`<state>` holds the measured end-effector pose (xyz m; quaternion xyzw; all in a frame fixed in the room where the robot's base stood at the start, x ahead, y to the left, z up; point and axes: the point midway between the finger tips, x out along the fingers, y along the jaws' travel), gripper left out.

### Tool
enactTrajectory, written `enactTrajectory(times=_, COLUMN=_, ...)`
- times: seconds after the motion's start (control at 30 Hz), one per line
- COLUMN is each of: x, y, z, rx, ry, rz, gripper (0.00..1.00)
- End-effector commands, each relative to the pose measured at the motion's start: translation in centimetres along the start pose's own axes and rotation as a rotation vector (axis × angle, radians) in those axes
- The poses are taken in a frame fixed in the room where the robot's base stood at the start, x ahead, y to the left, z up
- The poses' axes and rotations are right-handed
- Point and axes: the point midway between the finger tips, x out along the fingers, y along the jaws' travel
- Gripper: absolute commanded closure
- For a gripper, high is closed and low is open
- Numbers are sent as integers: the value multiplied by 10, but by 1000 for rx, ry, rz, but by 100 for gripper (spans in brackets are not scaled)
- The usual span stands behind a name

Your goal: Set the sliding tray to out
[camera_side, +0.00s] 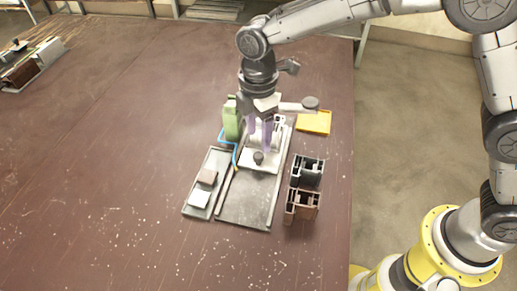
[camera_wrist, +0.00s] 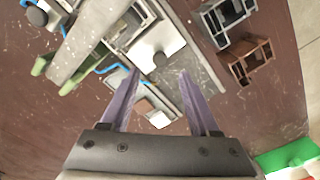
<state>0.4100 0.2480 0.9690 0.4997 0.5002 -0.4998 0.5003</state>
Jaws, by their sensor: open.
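The sliding tray looks to be the pale plate (camera_side: 246,159) with a dark round knob (camera_side: 258,157), on a long grey base (camera_side: 245,205). In the side view the plate sits toward the far part of the base, and the near part is bare. The wrist view also shows the plate (camera_wrist: 150,38) and its knob (camera_wrist: 160,58). My gripper (camera_side: 259,148) is over the plate with its purple fingers pointing down. In the wrist view my gripper (camera_wrist: 159,77) is open, its fingers spread and empty, with the knob just beyond the fingertips. Contact cannot be told.
A green block (camera_side: 231,118) and a blue hose (camera_side: 228,142) are left of the base. A narrow tray (camera_side: 190,208) holds a brown and a white block. Dark (camera_side: 307,170) and brown profiles (camera_side: 302,205) stand right. A yellow tray (camera_side: 314,122) lies behind. The table front is clear.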

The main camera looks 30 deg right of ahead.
Motion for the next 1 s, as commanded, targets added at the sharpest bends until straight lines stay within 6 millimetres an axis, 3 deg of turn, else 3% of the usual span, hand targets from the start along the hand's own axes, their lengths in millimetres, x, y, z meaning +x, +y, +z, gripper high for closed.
enactTrajectory(times=0.1, x=24, y=-1, z=1, rx=1, ry=-2, rz=-4, gripper=38)
enactTrajectory(times=0.3, x=50, y=0, z=0, rx=1, ry=-1, rz=-1, gripper=38)
enactTrajectory(times=0.77, x=61, y=0, z=0, rx=1, ry=0, rz=0, gripper=38)
enactTrajectory(times=1.0, x=60, y=0, z=0, rx=1, ry=0, rz=0, gripper=81)
